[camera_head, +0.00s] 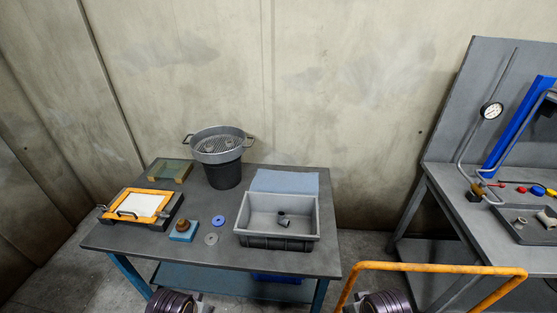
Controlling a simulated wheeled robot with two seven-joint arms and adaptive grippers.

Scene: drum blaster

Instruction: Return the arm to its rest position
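Neither gripper shows in the head view. Two dark, ribbed round parts at the bottom edge, one left of centre and one right, look like parts of my own arms. Their fingers are out of frame, so what they hold, if anything, is hidden. No part of either arm reaches over the table top (185,255).
On the table stand a grey bin (277,243) with dark fittings, a black bucket (223,175) topped by a sieve (219,155), and an orange-framed tray (117,205). An orange rail (440,267) stands before the right bench (470,230). Clear table lies at front left.

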